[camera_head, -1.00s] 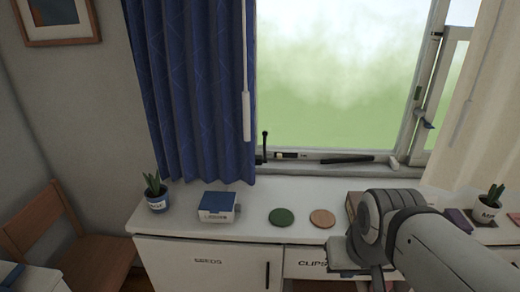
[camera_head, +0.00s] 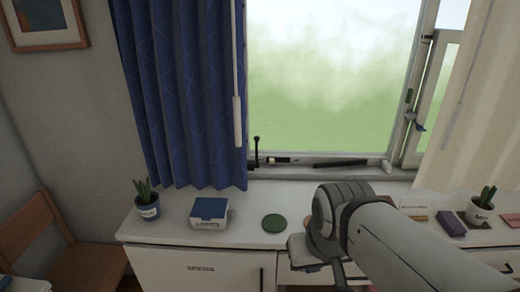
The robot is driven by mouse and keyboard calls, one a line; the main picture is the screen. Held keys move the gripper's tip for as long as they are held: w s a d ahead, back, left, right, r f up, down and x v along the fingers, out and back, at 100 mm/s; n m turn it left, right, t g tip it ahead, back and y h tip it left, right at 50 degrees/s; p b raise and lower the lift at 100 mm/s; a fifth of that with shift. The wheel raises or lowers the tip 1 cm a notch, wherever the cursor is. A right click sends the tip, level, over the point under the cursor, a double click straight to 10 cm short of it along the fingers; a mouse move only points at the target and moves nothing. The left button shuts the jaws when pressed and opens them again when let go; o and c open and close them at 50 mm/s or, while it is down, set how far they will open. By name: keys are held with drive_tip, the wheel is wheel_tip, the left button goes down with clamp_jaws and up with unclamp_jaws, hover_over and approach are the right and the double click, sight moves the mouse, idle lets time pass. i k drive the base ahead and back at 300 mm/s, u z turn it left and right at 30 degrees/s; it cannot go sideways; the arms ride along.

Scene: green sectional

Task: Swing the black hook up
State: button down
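A thin black upright piece (camera_head: 256,150) with a knobbed top stands at the left end of the window sill, beside the blue curtain. A black bar (camera_head: 340,163) lies nearly flat along the sill to its right. A small dark catch (camera_head: 413,121) is on the right window frame. I cannot tell for sure which of these is the black hook. My gripper (camera_head: 340,275) is low in the picture, in front of the cabinet and apart from the window parts. My arm's wrist hides most of it, and its fingers cannot be made out.
The white cabinet top (camera_head: 180,232) holds a potted plant (camera_head: 147,207), a blue-lidded box (camera_head: 209,212), a green disc (camera_head: 274,223), and a second plant (camera_head: 480,212) at right. The blue curtain (camera_head: 180,90) hangs close to the upright piece. A wooden chair (camera_head: 60,245) stands at left.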

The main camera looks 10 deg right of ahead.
sight(256, 139)
drive_tip(key=i, duration=0.9)
drive_tip(key=u, duration=0.05)
